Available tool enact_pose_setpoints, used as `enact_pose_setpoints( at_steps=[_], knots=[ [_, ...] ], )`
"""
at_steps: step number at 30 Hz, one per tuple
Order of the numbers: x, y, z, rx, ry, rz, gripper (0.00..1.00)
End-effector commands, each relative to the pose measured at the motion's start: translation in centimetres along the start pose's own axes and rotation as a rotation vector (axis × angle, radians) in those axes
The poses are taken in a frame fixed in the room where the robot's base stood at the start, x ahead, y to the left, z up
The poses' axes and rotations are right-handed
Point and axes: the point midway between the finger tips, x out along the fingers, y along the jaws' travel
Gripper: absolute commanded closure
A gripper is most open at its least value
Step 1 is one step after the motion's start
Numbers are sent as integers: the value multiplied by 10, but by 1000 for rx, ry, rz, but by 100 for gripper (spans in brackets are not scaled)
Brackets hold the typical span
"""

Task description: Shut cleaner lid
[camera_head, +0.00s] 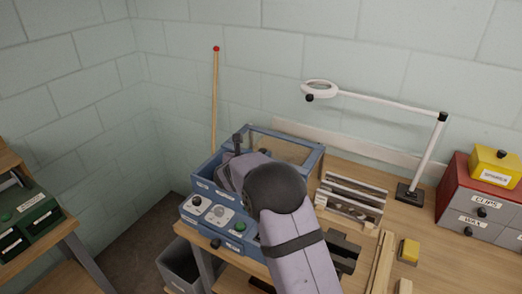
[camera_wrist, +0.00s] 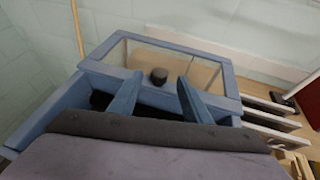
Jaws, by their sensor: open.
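The cleaner (camera_head: 199,189) is a blue box on the bench with a control panel at its front. Its lid (camera_wrist: 110,50) is a blue frame with a clear window and a dark knob (camera_wrist: 158,77) near the front edge; the lid also shows in the head view (camera_head: 285,136). The lid looks raised and tilted back, with the dark inside of the box showing below its front edge. My gripper (camera_wrist: 158,82) is open, with its two blue fingers apart on either side of the knob in the picture. I cannot tell whether they touch it. My arm hides part of the box in the head view.
A slatted rack (camera_head: 350,198) stands right of the cleaner. A magnifier lamp (camera_head: 410,192), a yellow block (camera_head: 408,251) and a drawer unit (camera_head: 480,205) are further right. A red-tipped stick (camera_head: 214,100) stands behind the box's left side. A grey bin (camera_head: 182,268) is below.

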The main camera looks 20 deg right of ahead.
Motion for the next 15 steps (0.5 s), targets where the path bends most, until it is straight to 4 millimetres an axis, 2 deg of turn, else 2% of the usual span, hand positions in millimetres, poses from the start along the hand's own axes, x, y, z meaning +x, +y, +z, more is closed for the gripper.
enact_pose_setpoints(
  at_steps=[6, 15],
  knots=[
    [24, 0, 2, 2, 1, -1, 56],
    [42, 0, 0, 2, 2, 0, 56]
  ],
)
